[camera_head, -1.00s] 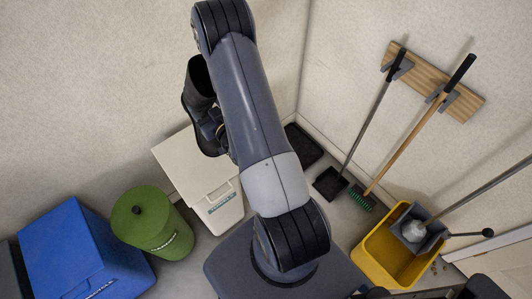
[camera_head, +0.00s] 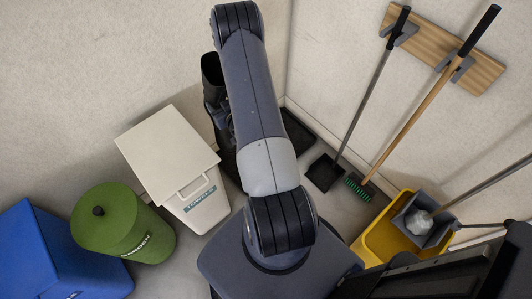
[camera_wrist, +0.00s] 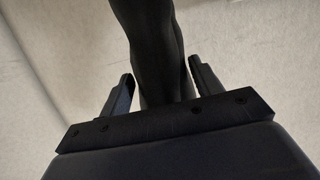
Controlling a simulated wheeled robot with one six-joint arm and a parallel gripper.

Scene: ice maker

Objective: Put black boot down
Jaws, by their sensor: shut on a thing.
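The black boot (camera_head: 211,72) shows in the head view left of my arm, roughly upright with its shaft up. Its lower part is mostly hidden by my arm, so I cannot tell whether it touches the floor. In the wrist view the boot (camera_wrist: 155,45) runs up between the two fingers. My gripper (camera_wrist: 161,72) is shut on the boot. In the head view the gripper is mostly hidden behind my arm.
A white lidded bin (camera_head: 165,150) stands just left of the boot, with a green bin (camera_head: 110,225) and a blue bin (camera_head: 55,255) further left. A black tray (camera_head: 299,136) lies behind my arm. A dustpan (camera_head: 325,172), broom and yellow mop bucket (camera_head: 378,243) are right.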

